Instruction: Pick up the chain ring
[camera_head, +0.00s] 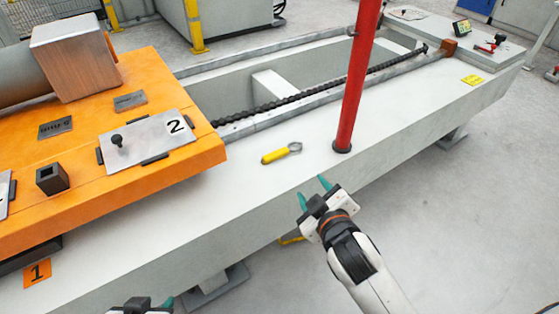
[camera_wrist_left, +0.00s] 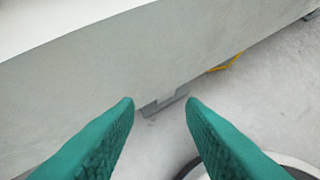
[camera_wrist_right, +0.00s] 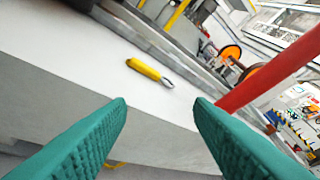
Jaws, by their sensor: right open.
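A small tool with a yellow handle and a grey ring-shaped end (camera_head: 280,153) lies flat on the light grey bench top (camera_head: 240,190); it seems to be the chain ring. It also shows in the right wrist view (camera_wrist_right: 150,72), ahead of the fingers. My right gripper (camera_head: 313,191) is open and empty at the bench's front edge, in front and to the right of the tool, apart from it. My left gripper (camera_wrist_left: 160,100) is open and empty, partly cut off at the bottom of the head view. Its wrist view shows the bench side and floor.
A red post (camera_head: 357,80) stands on the bench right of the tool. An orange platform (camera_head: 205,145) with a plate marked 2 (camera_head: 147,140) is on the left. A dark chain (camera_head: 300,95) runs along the trough behind. The bench top around the tool is clear.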

